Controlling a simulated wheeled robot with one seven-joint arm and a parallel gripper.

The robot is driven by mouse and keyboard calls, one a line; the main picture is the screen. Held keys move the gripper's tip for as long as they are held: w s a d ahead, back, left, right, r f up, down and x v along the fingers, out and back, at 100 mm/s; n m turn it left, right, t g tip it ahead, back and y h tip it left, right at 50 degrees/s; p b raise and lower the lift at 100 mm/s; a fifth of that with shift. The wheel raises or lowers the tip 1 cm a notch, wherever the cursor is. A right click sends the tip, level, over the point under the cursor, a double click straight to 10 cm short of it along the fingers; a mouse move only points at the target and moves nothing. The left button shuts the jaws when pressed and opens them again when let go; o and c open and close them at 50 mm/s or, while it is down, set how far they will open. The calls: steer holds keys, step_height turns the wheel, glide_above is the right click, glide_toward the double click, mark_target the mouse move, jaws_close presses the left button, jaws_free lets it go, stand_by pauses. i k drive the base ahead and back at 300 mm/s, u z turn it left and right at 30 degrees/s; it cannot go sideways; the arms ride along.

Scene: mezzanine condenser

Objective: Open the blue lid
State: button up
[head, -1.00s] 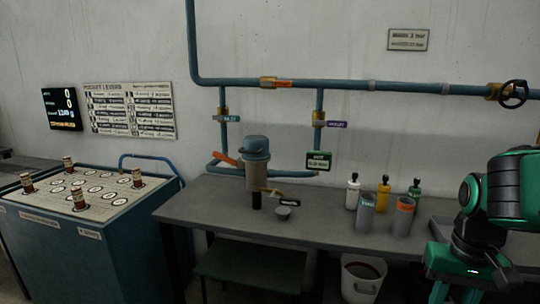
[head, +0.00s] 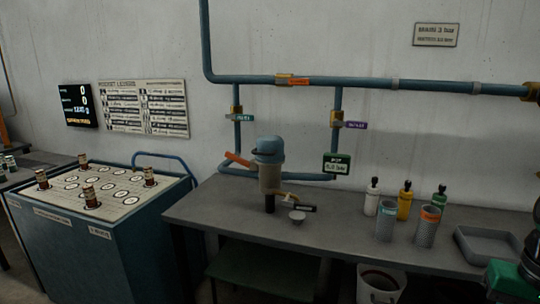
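The blue lid (head: 269,146) sits on top of a beige pot (head: 270,178) on the grey workbench, in the middle of the head view. The lid looks closed on the pot. An orange handle (head: 238,160) sticks out to the left beside the lid. A small tap with a dark tag (head: 303,208) is at the pot's lower right, above a small grey dish (head: 297,216). My gripper is not in view. Only part of my green and black arm shows at the lower right edge, well apart from the pot.
Three bottles, including a yellow one (head: 405,201), and two grey cups, one with an orange band (head: 428,226), stand right of the pot. A grey tray (head: 488,246) lies farther right. A blue cabinet (head: 125,255) is left.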

mark_target(269, 148)
steer(key=i, duration=0.9)
steer(key=u, duration=0.05)
